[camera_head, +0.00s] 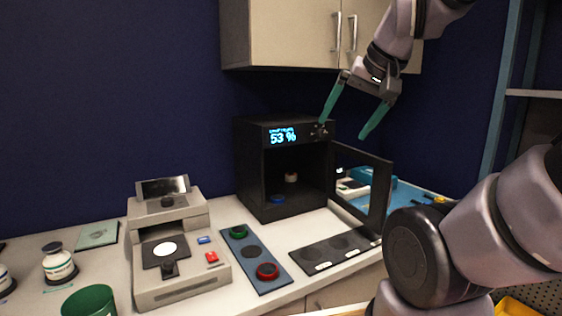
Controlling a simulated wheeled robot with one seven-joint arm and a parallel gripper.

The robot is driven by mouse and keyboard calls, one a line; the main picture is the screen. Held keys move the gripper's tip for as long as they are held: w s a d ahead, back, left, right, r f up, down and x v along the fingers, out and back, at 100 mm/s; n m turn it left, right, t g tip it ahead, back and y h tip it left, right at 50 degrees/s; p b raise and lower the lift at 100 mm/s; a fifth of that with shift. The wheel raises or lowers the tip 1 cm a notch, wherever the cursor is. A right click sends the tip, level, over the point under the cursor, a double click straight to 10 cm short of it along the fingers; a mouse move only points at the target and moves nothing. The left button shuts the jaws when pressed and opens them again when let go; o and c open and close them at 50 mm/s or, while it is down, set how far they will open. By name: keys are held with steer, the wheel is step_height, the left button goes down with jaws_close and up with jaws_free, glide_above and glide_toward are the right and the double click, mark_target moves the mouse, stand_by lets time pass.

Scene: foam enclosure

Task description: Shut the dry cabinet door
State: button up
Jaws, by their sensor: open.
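The dry cabinet (251,171) is a black box on the counter with a lit display reading 53 %. Its door (376,190), a dark frame with a clear pane, stands wide open on the right side, swung out toward the front. Inside the cabinet are a small white-topped item (291,177) and a blue item (278,199). My gripper (341,130) has two green fingers spread apart. It is empty and appears above the door and the cabinet's upper right in the picture; its depth relative to the door is hard to tell.
A dark tray with round recesses (318,258) lies in front of the door. A blue-grey tray (262,275) with green and red rings and a beige instrument (188,285) stand to the left. A wall cupboard (290,30) hangs above. A blue mat (408,199) lies beyond the door.

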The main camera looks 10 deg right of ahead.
jaws_close()
steer(key=w+d+f+m+g, duration=0.35)
steer(key=w+d, duration=0.35)
steer(key=d, duration=0.4)
steer(key=w+d+f+m+g, duration=0.3)
steer(key=w+d+m, duration=0.2)
steer(key=w+d, duration=0.4)
steer(key=d+f+m+g+y, duration=0.25)
steer(key=d+f, duration=0.35)
steer(key=d, duration=0.5)
steer(key=s+a+f+t, duration=0.1)
steer(key=s+a+f, duration=0.1)
steer(key=a+f, duration=0.6)
steer(key=shift+f+m, duration=0.3)
steer(key=shift+f, duration=0.4)
